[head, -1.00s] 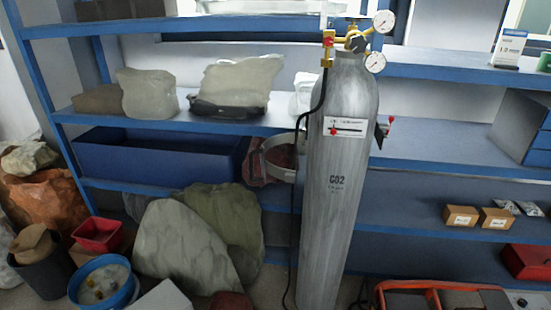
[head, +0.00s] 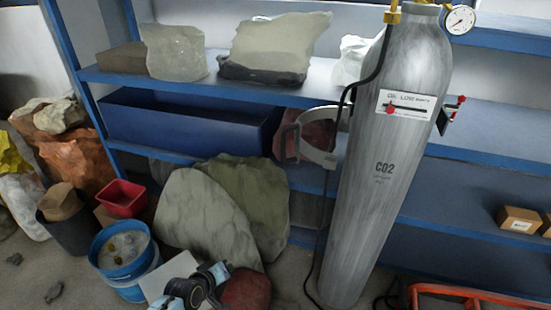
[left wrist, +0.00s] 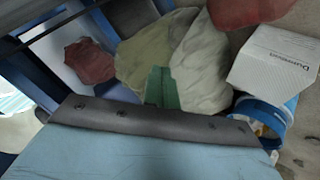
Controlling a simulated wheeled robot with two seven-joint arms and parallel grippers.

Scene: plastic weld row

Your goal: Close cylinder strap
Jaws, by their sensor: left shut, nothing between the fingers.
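The grey CO2 cylinder (head: 380,200) stands against the blue shelf, tilted in the head view. A pale curved strap (head: 318,156) sticks out from its left side, its dark end (head: 290,143) pointing away from the cylinder. A dark bracket with a red knob (head: 460,100) shows at the cylinder's right side. My left gripper (head: 215,274) is low in the head view, left of and below the strap, apart from it. In the left wrist view its green fingers (left wrist: 162,88) are together and empty. My right gripper is not in view.
Large stones (head: 208,217) lean below the shelf, left of the cylinder. A blue bucket (head: 121,252) and a red bin (head: 123,198) stand further left. A black hose (head: 340,125) hangs in front of the strap. An orange frame (head: 470,294) lies on the floor at right.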

